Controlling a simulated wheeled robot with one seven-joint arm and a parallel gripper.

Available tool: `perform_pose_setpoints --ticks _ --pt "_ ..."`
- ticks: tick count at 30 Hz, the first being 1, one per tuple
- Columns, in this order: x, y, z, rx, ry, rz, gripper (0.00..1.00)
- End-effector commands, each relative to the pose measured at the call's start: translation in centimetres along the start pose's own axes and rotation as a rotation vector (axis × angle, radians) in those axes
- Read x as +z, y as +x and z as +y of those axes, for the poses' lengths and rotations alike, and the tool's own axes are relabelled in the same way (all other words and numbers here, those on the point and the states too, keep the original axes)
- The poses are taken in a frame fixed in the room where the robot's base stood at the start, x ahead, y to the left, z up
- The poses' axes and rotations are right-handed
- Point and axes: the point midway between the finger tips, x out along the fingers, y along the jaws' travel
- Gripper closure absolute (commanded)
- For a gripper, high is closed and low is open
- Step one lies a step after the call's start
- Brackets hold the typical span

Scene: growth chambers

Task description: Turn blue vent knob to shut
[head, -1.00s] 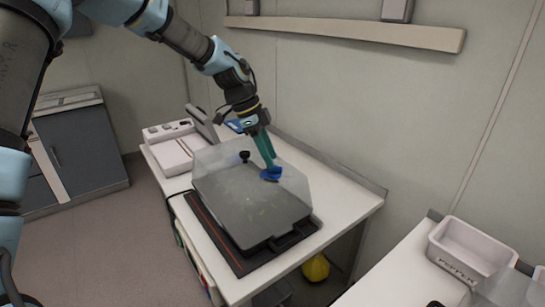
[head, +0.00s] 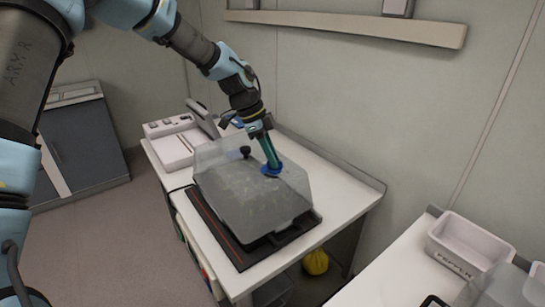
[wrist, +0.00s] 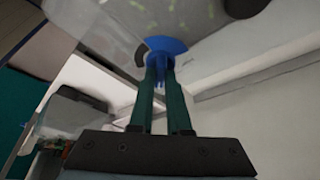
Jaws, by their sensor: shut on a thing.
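The blue vent knob (head: 271,170) sits on top of the clear chamber lid (head: 230,185), toward its right rear. My gripper (head: 272,163) reaches down to it from above, with teal fingers shut on the knob. In the wrist view the two fingers (wrist: 160,72) close on the blue knob's raised grip, and its round blue disc (wrist: 168,45) shows beyond them. A dark curved piece (wrist: 140,55) shows beside the disc. A black knob (head: 245,152) stands on the lid to the left of my gripper.
The chamber stands on a black mat (head: 245,260) on a white bench (head: 345,190). A white device (head: 172,142) stands behind it on the left. A pale bin marked PEPPER (head: 465,245) is on another table at right. A wall rail (head: 345,30) runs above.

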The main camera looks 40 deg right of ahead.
Motion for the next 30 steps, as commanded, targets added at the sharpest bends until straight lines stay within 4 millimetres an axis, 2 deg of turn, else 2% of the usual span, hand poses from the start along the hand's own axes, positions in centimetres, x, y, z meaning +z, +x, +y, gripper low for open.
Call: perform_pose_setpoints --ticks 17,23,30 --pt "0.02 0.01 -0.03 -0.011 -0.021 0.0 1.0" --pt "0.05 0.17 0.07 -0.045 -0.103 0.0 1.0" --pt "0.04 0.33 0.24 -0.12 -0.282 -0.001 1.0"
